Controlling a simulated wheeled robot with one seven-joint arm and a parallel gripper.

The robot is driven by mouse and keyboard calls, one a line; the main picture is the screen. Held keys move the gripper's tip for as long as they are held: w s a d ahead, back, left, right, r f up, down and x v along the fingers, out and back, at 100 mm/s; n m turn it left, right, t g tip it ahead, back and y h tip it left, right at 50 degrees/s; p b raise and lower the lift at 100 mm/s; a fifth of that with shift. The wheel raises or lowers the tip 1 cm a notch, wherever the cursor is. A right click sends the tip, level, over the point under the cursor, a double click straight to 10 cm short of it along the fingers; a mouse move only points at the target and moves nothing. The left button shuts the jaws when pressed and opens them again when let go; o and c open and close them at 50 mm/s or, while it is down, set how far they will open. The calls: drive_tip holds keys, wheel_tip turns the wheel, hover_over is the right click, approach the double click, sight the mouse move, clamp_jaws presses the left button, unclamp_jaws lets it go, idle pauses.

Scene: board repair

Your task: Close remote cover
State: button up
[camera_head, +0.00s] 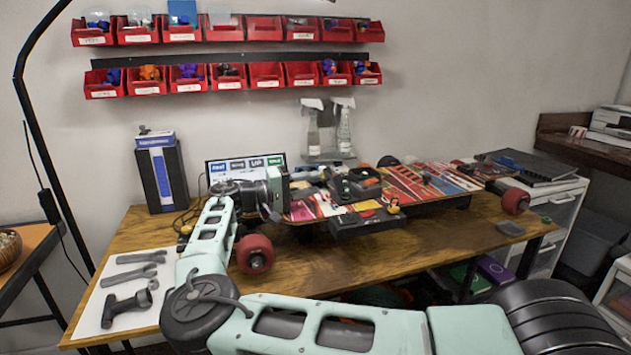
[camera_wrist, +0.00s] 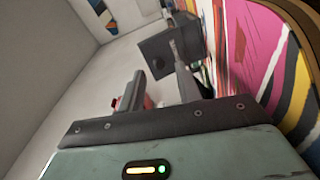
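A skateboard (camera_head: 415,185) with colourful graphics lies upside down on the wooden workbench. A dark open case (camera_head: 355,184) and a black box (camera_head: 366,222) are at its middle; I cannot tell which is the remote or its cover. My gripper (camera_head: 284,192) is at the board's left end, left of the case. In the wrist view my gripper (camera_wrist: 160,80) has its two fingers apart, with no object clearly held. A dark grey square panel (camera_wrist: 158,58) with a hole stands just beyond the fingertips, beside the graphics. My arm hides part of the board's left end.
Red wheels (camera_head: 255,254) stick out from the board. Wrenches and a drill-like tool lie on a white sheet (camera_head: 95,318) at the left. Spray bottles (camera_head: 344,132) and a blue-black box (camera_head: 161,178) stand behind.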

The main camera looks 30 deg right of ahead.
drive_tip(key=shift+s+d, duration=0.2)
drive_tip(key=shift+d, duration=0.85)
clamp_jaws()
